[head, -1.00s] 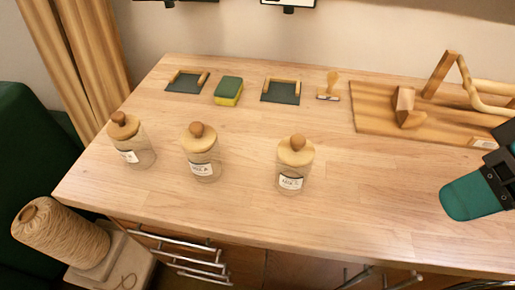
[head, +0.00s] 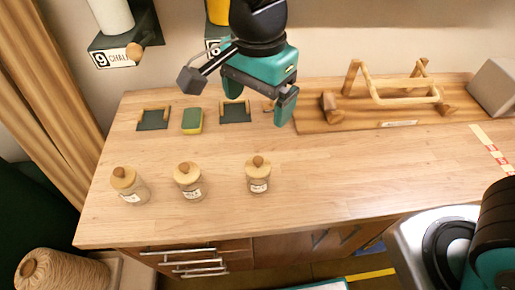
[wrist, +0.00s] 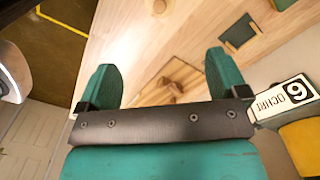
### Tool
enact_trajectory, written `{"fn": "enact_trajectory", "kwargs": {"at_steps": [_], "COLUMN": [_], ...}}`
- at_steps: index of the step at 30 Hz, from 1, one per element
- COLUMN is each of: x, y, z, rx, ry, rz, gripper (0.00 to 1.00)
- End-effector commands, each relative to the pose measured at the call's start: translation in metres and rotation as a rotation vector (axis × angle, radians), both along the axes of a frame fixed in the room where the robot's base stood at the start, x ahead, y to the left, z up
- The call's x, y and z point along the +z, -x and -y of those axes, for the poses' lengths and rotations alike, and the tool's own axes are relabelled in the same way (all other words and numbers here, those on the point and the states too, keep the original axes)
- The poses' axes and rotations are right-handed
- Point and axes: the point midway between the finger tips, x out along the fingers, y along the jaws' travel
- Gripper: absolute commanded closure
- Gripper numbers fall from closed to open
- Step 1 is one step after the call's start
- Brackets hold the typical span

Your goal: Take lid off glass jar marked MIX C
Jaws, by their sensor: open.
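Three glass jars with pale wooden lids and round knobs stand in a row on the table: a left jar (head: 130,187), a middle jar (head: 189,181) and a right jar (head: 258,175). All lids are on. Each has a white label; the print is too small to read surely now, though the right one looks like MIX C. My gripper (head: 262,100) is open and empty, fingers pointing down, above the back of the table, behind and higher than the right jar.
Dark pads (head: 153,118) and a green-yellow sponge (head: 192,121) lie at the back. A wooden board with a frame (head: 390,112) is at the right. Labelled wall holders (head: 113,58) hang behind. The front middle table is clear.

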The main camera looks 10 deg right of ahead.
Motion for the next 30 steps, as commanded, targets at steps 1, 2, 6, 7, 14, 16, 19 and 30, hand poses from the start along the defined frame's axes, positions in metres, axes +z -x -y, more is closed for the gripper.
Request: {"fn": "enact_trajectory", "kwargs": {"at_steps": [1,2,6,7,14,16,19,30], "x": [0.000,-0.003,-0.029,-0.036,-0.088,-0.101,-0.113,-0.145], "y": [0.000,0.000,0.000,0.000,0.000,0.000,0.000,0.001], "z": [-0.003,-0.003,-0.003,-0.003,-0.002,-0.002,-0.002,0.001], "rx": [-0.021,-0.032,-0.042,-0.042,-0.040,-0.040,-0.040,-0.040], "ry": [0.008,0.011,0.015,0.015,0.013,0.013,0.011,0.013], "rz": [-0.002,-0.002,-0.004,-0.004,-0.004,-0.004,-0.001,-0.004], "gripper": [0.08,0.08,0.08,0.08,0.08,0.08,0.08,0.08]}}
